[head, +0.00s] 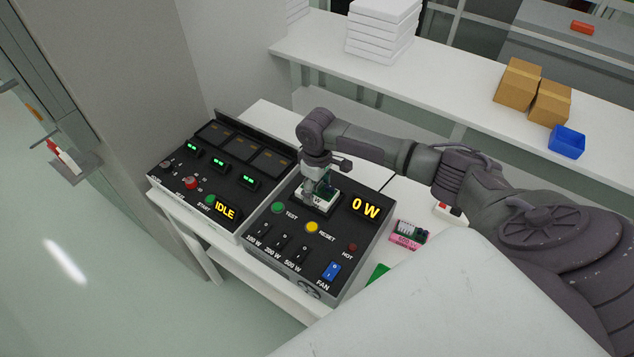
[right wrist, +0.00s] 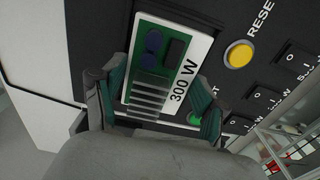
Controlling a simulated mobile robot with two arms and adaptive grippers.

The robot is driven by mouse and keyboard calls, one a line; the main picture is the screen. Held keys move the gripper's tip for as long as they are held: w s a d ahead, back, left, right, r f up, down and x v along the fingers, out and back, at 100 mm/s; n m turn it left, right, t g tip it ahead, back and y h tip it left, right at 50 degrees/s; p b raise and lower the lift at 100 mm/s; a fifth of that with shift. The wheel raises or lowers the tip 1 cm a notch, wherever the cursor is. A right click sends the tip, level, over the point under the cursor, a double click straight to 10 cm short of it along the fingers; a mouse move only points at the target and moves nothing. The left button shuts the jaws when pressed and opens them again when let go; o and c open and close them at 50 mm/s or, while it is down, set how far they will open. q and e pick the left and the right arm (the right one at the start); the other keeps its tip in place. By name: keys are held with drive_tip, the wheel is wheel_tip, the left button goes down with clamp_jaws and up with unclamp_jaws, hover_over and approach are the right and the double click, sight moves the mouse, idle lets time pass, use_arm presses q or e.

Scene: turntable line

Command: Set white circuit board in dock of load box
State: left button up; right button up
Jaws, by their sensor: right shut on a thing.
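The white circuit board (head: 318,202) is held by my right gripper (head: 319,186), which points down over the load box (head: 288,262). In the right wrist view the board (right wrist: 171,65) carries a "300 W" label, green parts and a finned heat sink, between the two fingers of the gripper (right wrist: 150,105). The board is over the dark dock (head: 334,208) in the upper part of the load box; I cannot tell whether it is fully seated. The load box display (head: 367,208) reads "0 W". My left gripper is not in view.
A second console (head: 180,181) with an "IDLE" display stands left of the load box. A pink board (head: 408,238) and a green item (head: 377,273) lie to its right. Behind, a shelf holds white stacks (head: 380,30), cardboard boxes (head: 518,83) and a blue bin (head: 566,142).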

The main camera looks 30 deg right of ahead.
drive_tip(key=shift+f+p, duration=0.1)
drive_tip(key=shift+p, duration=0.2)
idle(0.4)
drive_tip(key=o, duration=1.4)
drive_tip(key=shift+c, duration=0.2)
wheel_tip(320, 180, up, 12)
